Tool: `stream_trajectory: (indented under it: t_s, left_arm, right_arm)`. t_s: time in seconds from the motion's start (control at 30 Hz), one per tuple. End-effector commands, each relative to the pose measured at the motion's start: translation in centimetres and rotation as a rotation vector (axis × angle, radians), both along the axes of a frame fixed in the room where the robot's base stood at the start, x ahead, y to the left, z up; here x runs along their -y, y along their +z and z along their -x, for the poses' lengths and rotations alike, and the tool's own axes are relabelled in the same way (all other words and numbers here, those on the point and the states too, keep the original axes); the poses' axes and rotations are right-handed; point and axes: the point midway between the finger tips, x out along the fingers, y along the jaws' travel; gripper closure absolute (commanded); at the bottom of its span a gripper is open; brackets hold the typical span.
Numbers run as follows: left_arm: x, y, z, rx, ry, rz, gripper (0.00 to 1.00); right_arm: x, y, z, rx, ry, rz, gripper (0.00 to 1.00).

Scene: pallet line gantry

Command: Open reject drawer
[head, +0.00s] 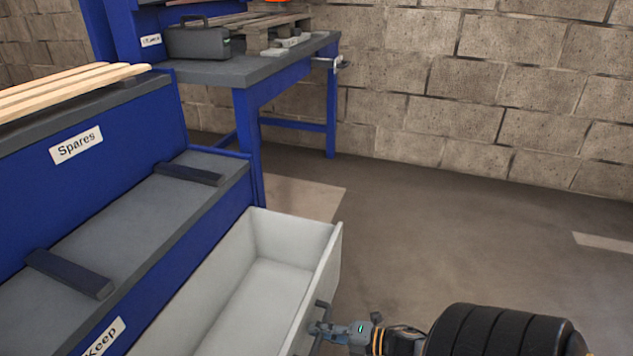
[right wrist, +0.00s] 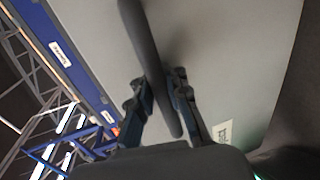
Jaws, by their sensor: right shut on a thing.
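The pale grey drawer (head: 335,255) stands pulled out from the blue cabinet in the head view, and its visible inside is empty. Its dark bar handle (head: 318,314) is on the drawer's front face. My right gripper (head: 316,328) is at this handle. In the right wrist view the handle (right wrist: 143,42) runs between the two fingers of my right gripper (right wrist: 160,88), which is shut on it. A small white label (right wrist: 225,132) is on the drawer front, too blurred to read. My left gripper is not in view.
The blue cabinet has a "Spares" label (head: 76,145) and a "Keep" label (head: 103,338). Wooden slats (head: 70,88) lie on its top. Behind it, a blue workbench (head: 247,72) carries a dark toolbox (head: 197,42) and a pallet. The floor (head: 450,230) right of the drawer is clear.

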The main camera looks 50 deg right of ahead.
Motion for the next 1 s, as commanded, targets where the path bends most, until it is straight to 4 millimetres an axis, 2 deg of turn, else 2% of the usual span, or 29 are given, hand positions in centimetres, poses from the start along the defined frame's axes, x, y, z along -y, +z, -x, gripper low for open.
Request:
stream_trajectory:
  t_s: [0.13,0.17,0.27,0.67,0.77,1.0]
  left_arm:
    - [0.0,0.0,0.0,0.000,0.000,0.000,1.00]
    - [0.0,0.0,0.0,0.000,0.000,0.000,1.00]
    - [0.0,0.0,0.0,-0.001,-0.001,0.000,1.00]
    - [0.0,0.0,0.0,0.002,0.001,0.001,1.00]
    - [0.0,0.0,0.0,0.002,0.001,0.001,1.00]
    - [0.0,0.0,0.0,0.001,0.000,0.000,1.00]
  right_arm:
    - [0.0,0.2,-0.1,0.004,0.000,-0.001,1.00]
    - [0.0,0.2,-0.2,0.005,0.000,-0.001,0.82]
    - [0.0,0.2,-0.1,0.004,0.000,-0.001,0.62]
    - [0.2,0.1,0.5,0.000,-0.001,0.000,0.62]
    - [0.8,0.4,1.8,-0.002,-0.001,0.001,0.62]
    - [2.7,1.4,6.5,-0.003,-0.002,0.001,0.62]
